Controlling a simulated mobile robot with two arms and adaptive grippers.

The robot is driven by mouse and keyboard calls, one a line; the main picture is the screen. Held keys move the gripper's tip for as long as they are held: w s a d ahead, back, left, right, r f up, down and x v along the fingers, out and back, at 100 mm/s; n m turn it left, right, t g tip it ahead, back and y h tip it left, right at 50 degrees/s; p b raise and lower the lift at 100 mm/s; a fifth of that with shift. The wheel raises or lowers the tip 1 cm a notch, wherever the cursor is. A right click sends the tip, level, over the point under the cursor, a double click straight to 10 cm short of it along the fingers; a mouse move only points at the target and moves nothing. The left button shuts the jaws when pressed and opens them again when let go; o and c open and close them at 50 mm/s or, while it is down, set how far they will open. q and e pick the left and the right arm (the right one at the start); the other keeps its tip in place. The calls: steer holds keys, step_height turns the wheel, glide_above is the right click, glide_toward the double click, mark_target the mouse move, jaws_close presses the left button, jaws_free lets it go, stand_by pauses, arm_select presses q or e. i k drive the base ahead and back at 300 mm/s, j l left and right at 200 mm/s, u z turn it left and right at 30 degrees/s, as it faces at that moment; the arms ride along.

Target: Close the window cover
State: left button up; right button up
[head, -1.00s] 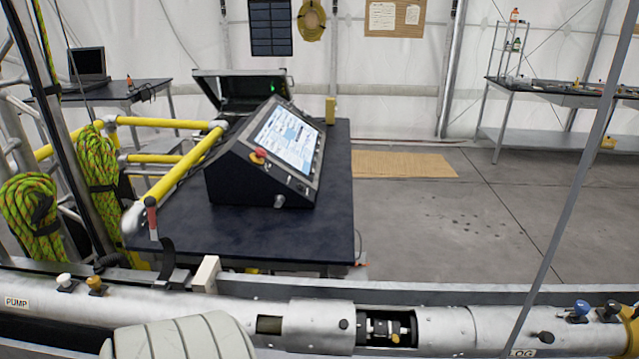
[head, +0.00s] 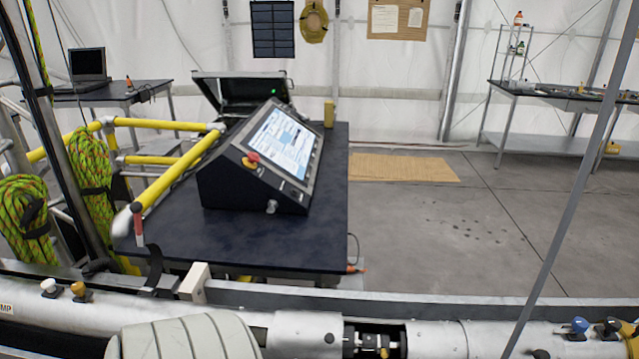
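A long silver tube (head: 460,337) runs along the bottom of the head view. It has a dark rectangular window (head: 362,340), which is open and shows black and brass-coloured parts inside. A wider silver sleeve (head: 298,333) sits around the tube just left of the window; I cannot tell for certain whether it is the window cover. A pale ribbed part of my own arm covers the tube at the lower left. Neither gripper shows in the view.
A thin grey pole (head: 570,190) crosses in front. Behind the tube stands a dark table (head: 240,240) with a sloped screen console (head: 265,160). Floor to its right is clear.

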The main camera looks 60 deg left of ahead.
mark_target(297, 334)
steer(key=i+u, duration=0.15)
steer(key=u, duration=0.3)
steer(key=i+u, duration=0.2)
steer(key=u, duration=1.65)
